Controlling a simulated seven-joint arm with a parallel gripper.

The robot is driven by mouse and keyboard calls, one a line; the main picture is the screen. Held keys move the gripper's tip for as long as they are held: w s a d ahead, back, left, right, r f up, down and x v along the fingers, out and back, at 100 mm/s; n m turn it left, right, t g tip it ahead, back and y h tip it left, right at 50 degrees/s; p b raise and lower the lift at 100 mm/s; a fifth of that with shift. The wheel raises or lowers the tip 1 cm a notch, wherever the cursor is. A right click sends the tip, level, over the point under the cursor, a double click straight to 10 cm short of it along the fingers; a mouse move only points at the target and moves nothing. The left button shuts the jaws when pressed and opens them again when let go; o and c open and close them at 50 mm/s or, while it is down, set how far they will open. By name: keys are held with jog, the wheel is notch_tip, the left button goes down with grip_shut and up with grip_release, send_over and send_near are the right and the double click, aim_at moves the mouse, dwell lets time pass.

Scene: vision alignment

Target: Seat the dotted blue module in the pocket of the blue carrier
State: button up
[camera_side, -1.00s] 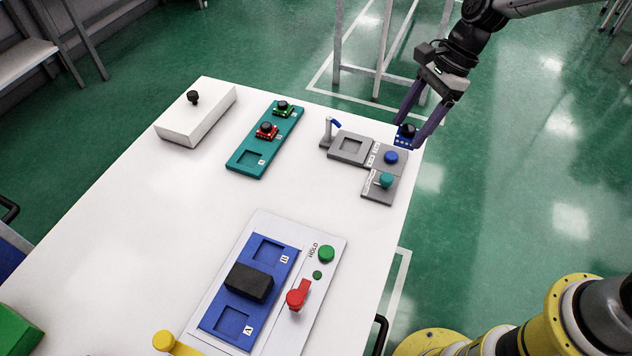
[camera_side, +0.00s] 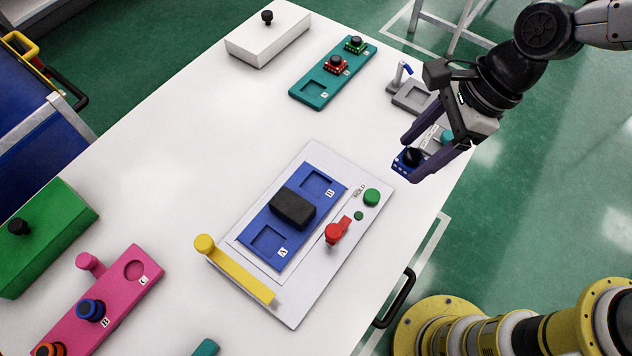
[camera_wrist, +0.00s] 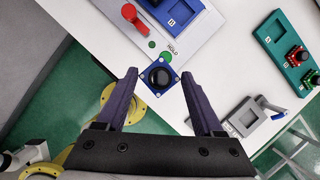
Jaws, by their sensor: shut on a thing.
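The dotted blue module (camera_side: 401,164) has a black knob on top and pale dots on its side. My gripper (camera_side: 410,159) is shut on it and holds it in the air, right of the carrier near the table's right edge. In the wrist view the module (camera_wrist: 147,83) sits between the fingertips of my gripper (camera_wrist: 159,77). The blue carrier (camera_side: 250,233) lies on a white plate. Its pocket B (camera_side: 317,185) and pocket A (camera_side: 267,240) are both empty. A dark block (camera_side: 293,208) stands between them.
The white plate (camera_side: 313,285) bears a red handle (camera_side: 336,232), a green HOLD button (camera_side: 372,197) and a yellow bar (camera_side: 240,274). A teal carrier (camera_side: 312,91), white box (camera_side: 268,38), grey fixture (camera_side: 409,96), pink carrier (camera_side: 118,300) and green box (camera_side: 42,240) stand around it.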

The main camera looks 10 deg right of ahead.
jog(key=s+a+n, duration=0.1)
jog(key=s+a, duration=0.1)
jog(key=s, duration=0.1)
send_near(309, 187)
jog(key=shift+s+a+f, duration=0.1)
jog(key=shift+s+a, duration=0.05)
jog(key=shift+a, duration=0.35)
jog(key=shift+w+a+f, duration=0.3)
jog(key=shift+a+f, duration=0.1)
jog(key=shift+f, duration=1.7)
jog(key=shift+f, duration=0.1)
jog(key=o, duration=1.5)
